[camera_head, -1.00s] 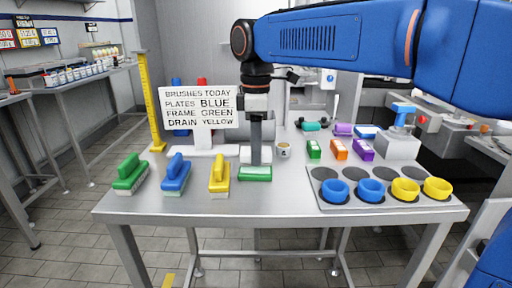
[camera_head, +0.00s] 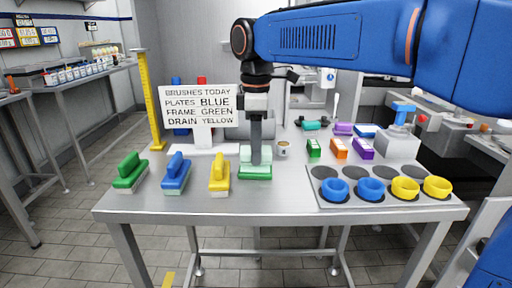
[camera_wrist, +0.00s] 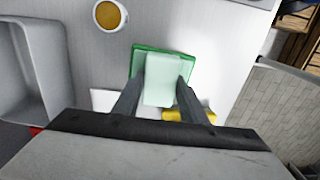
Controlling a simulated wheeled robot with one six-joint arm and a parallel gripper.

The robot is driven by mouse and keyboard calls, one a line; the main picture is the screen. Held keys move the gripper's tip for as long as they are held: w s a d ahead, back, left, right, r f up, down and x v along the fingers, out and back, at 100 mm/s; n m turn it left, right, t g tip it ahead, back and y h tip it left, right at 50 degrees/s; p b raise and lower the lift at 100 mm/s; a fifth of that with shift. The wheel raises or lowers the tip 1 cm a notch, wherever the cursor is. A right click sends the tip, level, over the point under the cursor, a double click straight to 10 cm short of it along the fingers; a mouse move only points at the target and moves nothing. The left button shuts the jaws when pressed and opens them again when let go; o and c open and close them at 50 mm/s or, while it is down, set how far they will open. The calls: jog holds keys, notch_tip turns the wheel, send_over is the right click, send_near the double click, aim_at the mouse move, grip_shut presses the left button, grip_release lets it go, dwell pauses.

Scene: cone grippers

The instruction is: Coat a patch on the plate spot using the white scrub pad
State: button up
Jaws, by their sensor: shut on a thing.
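My gripper (camera_wrist: 158,92) points down and is shut on a pale, mint-tinted pad (camera_wrist: 163,84), which I take for the white scrub pad. In the wrist view the pad lies between the two dark fingers, over a green-edged flat piece (camera_wrist: 146,50). In the head view my gripper (camera_head: 256,160) is at mid-table, with the green piece (camera_head: 255,174) at its tip. Whether the pad touches the green piece is hard to tell. A grey panel (camera_head: 321,199) with dark round spots is at the right; I cannot tell which spot is the plate spot.
Green (camera_head: 130,172), blue (camera_head: 176,176) and yellow (camera_head: 219,175) brushes stand left of my gripper. A small cup (camera_head: 283,150) is close on its right. Blue and yellow rings sit on the panel's front spots. A brush-colour sign (camera_head: 199,106) stands behind. The front middle table is clear.

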jog(key=shift+r, duration=3.45)
jog(key=shift+s, duration=0.1)
